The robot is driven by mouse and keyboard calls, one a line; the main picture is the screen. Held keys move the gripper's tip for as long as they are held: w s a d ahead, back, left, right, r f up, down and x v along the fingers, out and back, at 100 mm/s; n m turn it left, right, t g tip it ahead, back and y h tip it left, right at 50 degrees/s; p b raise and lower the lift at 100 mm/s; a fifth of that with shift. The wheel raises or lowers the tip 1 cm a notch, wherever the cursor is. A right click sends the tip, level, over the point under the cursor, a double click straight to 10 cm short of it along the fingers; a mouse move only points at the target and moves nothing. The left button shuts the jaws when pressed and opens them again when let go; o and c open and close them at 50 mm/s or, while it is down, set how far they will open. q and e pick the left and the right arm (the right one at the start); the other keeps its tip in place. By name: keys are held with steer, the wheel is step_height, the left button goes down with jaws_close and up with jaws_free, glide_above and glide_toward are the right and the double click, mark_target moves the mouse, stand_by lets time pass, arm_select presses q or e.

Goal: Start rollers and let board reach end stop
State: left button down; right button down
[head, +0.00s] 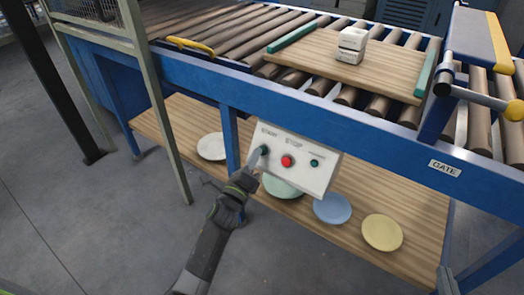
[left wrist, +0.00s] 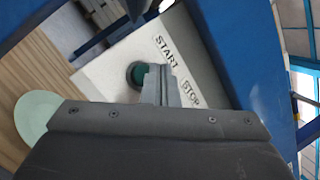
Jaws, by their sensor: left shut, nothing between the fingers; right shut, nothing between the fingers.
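A wooden board (head: 385,78) with green end strips lies on the roller conveyor (head: 235,38). The white control panel (head: 300,178) hangs on the front of the blue frame. It has a START button, a red STOP button (head: 287,161) and a small dark green round fitting (head: 314,163). My left gripper (head: 257,163) is shut and empty, its tips at START. In the left wrist view the green START button (left wrist: 135,72) is partly behind the fingers (left wrist: 160,84); I cannot tell whether they touch.
A gate labelled GATE (head: 445,168) with a yellow handle (head: 513,110) stands right of the board. Below, a wooden shelf (head: 405,205) holds several plates, including a blue (head: 332,209) and a yellow one (head: 382,232). A metal-framed guard (head: 150,95) is at left.

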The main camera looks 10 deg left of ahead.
stand_by(0.5)
arm_select(q)
steer(key=shift+w+d+f+b, duration=0.1)
steer(key=shift+w+f+b, duration=0.1)
steer(key=shift+w+b, duration=0.25)
